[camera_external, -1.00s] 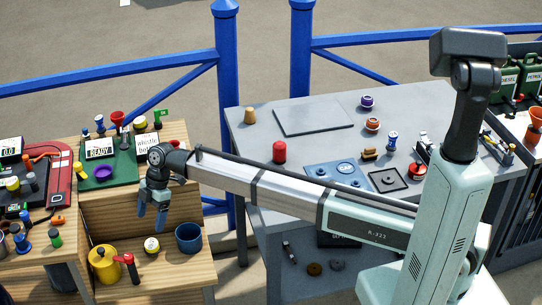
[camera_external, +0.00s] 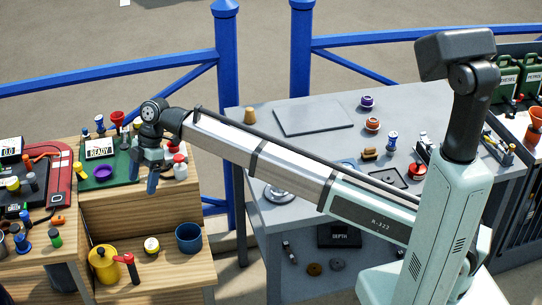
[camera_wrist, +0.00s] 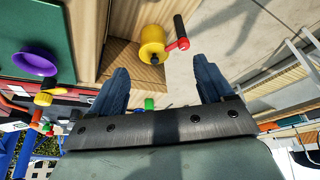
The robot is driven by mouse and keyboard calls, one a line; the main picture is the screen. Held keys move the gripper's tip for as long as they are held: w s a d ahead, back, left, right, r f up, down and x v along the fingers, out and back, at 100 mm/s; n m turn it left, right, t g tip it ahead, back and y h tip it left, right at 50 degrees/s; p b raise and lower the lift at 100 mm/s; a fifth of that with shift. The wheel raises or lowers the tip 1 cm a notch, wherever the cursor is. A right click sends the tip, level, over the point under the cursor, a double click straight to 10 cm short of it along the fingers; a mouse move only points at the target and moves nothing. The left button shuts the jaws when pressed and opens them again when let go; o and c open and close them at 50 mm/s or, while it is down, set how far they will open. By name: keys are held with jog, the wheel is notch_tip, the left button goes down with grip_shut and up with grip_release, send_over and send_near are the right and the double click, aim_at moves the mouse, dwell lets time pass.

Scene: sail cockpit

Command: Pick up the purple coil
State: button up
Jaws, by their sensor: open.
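Two purple things show, and I cannot tell for sure which is the coil. A small round purple and white piece (camera_external: 368,102) sits at the back of the grey table. A purple ring or bowl (camera_external: 103,172) lies on the green board at the left; it also shows at the left of the wrist view (camera_wrist: 36,62). My gripper (camera_external: 143,178) is open and empty, above the wooden bench just right of the purple ring. Both fingers (camera_wrist: 161,72) show apart in the wrist view with nothing held between them.
A yellow pot (camera_external: 104,264) with a red-handled part beside it and a blue cup (camera_external: 188,238) stand on the lower wooden shelf. An orange-and-white round piece (camera_external: 372,124) sits near the purple one. Blue railings (camera_external: 228,70) stand behind.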

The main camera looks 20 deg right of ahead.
notch_tip(320, 180, up, 12)
jog(key=f, duration=0.1)
jog(key=w+d+m+t+h, duration=0.1)
jog(key=w+d, duration=1.3)
jog(key=d, duration=0.3)
jog(key=w+d+t, duration=0.1)
jog(key=w+d, duration=1.3)
jog(key=d, duration=0.3)
jog(key=m+h, duration=0.2)
jog(key=h, duration=0.1)
send_over(363, 99)
jog(key=shift+t, duration=0.3)
jog(key=f, duration=1.3)
jog(key=shift+w+d+f, duration=0.1)
jog(key=shift+d+f, duration=0.1)
jog(key=shift+f, duration=0.2)
jog(key=shift+s+a+f, duration=0.1)
jog(key=shift+s+f, duration=0.05)
jog(key=shift+f, duration=1.15)
jog(key=shift+s+a+f, duration=0.1)
jog(key=shift+s+f, duration=0.05)
jog(key=shift+f, duration=1.15)
